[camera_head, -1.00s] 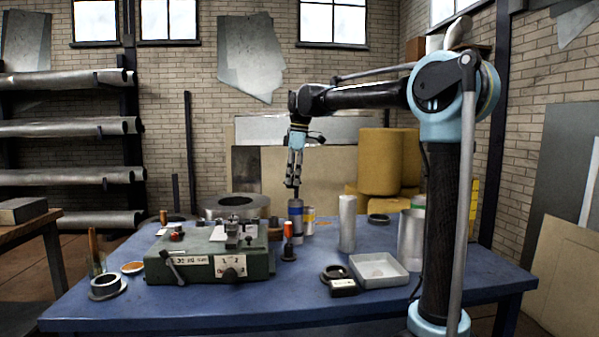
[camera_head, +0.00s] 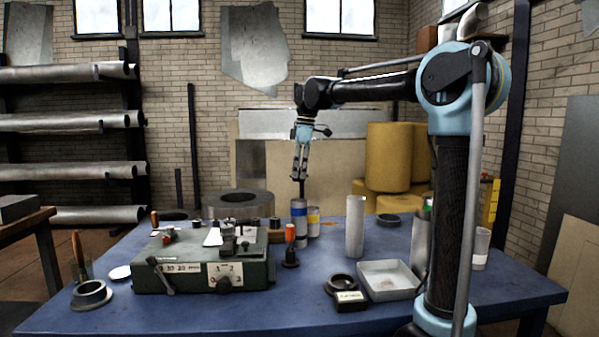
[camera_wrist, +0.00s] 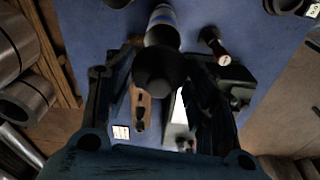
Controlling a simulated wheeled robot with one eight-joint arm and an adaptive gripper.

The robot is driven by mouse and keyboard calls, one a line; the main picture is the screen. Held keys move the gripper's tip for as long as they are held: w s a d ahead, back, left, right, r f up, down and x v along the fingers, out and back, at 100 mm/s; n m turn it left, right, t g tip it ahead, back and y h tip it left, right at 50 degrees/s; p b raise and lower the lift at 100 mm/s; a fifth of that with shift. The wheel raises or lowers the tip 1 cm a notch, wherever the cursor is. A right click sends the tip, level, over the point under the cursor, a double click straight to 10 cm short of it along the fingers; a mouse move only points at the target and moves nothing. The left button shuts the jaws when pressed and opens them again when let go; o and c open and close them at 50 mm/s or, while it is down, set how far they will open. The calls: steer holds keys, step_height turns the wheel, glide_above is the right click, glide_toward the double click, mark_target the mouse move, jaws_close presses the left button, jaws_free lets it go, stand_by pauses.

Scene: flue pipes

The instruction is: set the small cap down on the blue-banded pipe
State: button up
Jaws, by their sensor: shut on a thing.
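The blue-banded pipe (camera_head: 299,221) stands upright on the blue table, grey with a blue band near its top. My gripper (camera_head: 300,177) points down directly above it. It is shut on the small cap (camera_head: 301,188), of which a dark narrow part shows just over the pipe's top. In the wrist view the cap (camera_wrist: 158,70) is a dark round shape between my fingers (camera_wrist: 155,98). I cannot tell whether cap and pipe touch.
A plain pipe (camera_head: 355,227) and a tray (camera_head: 389,281) are at the right.

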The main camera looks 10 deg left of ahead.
steer(key=shift+f, duration=2.95)
steer(key=shift+s+f, duration=0.1)
steer(key=shift+f, duration=1.1)
stand_by(0.8)
steer(key=o, duration=1.1)
steer(key=shift+o, duration=0.2)
steer(key=r, duration=0.4)
steer(key=d+r, duration=0.1)
steer(key=r, duration=0.6)
steer(key=shift+d+r, duration=0.25)
steer(key=shift+r, duration=0.15)
